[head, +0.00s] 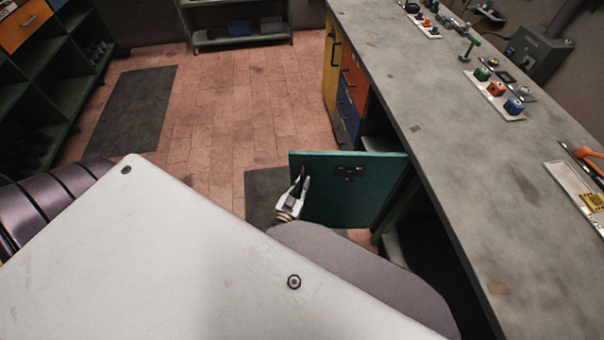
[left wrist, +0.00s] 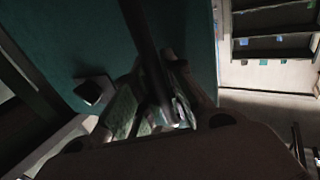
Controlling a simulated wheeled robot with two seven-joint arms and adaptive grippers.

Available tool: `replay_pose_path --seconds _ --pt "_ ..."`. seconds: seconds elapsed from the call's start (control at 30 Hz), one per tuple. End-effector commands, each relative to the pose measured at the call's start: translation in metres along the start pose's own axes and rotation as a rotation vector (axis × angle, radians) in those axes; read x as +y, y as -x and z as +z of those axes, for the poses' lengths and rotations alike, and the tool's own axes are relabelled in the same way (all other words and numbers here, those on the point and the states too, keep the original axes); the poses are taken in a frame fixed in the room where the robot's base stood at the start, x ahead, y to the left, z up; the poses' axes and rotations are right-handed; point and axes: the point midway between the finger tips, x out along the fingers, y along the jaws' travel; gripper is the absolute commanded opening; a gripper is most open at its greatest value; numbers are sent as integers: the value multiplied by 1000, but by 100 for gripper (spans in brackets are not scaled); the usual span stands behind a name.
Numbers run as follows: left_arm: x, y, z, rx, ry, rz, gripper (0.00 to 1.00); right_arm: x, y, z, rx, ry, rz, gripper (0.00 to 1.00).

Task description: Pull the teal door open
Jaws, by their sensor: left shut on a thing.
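The teal door (head: 340,205) stands swung out from the cabinet under the workbench, roughly square to the bench front. A dark metal fitting (head: 349,173) sits near its top. My left gripper (head: 300,184) is at the door's free left edge, shut on the handle. In the left wrist view, a dark bar that looks like the handle (left wrist: 146,45) runs down between the fingers, in front of the teal door (left wrist: 70,40). That view is dark, and the exact contact is hard to see. My right gripper is not in view.
The grey workbench (head: 450,120) runs along the right, with trays of small parts on top. The cabinet opening (head: 430,230) behind the door is dark. Yellow, orange and blue fronts (head: 347,90) stand beyond. Open brick floor (head: 200,120) lies left of the door, with dark mats.

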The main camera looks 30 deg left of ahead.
Motion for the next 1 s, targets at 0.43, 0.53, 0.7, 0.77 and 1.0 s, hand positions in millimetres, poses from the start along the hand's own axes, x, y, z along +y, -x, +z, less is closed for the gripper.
replay_pose_path --seconds 0.43,0.53,0.7,0.77,1.0 --pt "14 25 -1 -2 -4 1 0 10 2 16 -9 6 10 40" --pt "14 26 0 -1 -4 1 0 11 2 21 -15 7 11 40" --pt "14 26 0 -1 -5 0 0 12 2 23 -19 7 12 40" --pt "14 26 0 -1 -5 0 0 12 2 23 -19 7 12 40" --pt "14 26 0 0 -3 0 34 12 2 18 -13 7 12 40"
